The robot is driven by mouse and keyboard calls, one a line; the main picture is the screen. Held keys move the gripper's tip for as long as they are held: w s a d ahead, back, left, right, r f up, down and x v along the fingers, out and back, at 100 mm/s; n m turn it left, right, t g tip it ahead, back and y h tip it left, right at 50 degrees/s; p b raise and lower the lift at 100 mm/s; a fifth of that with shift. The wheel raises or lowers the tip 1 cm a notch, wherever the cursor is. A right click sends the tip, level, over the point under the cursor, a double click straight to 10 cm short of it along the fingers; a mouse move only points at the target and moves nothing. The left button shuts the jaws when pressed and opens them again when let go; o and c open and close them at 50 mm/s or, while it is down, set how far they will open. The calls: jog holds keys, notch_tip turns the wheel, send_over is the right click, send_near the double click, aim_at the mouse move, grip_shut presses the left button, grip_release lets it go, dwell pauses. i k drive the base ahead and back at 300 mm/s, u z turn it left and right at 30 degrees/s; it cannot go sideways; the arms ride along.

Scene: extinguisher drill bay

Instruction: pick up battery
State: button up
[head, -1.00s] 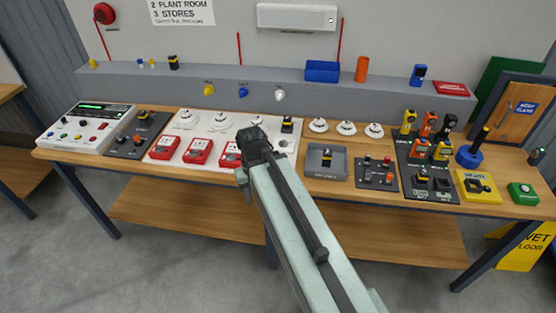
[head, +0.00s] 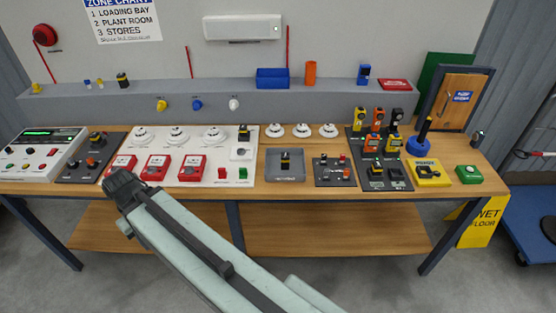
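Several small black blocks with yellow marks look like batteries, and I cannot tell which one is meant. One block (head: 285,161) stands in the grey tray (head: 298,179) at mid-bench. One (head: 243,132) stands at the right end of the white panel (head: 205,178). Another (head: 122,80) stands on the grey back ledge. My gripper (head: 118,184) is at the left, in front of the red call points, well left of the tray. Its fingers point away from the camera and blur into one dark shape, so its opening and anything between the fingers are hidden.
The wooden bench (head: 265,195) also carries a grey control panel (head: 42,150), red call points (head: 157,167), white detectors (head: 213,136), a charger board with handheld meters (head: 382,181), a yellow box (head: 428,172) and a green box (head: 468,174). A yellow wet-floor sign (head: 482,222) stands at right.

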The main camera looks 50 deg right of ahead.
aim_at(285, 156)
jog(key=i, duration=0.95)
jog(key=z, duration=0.05)
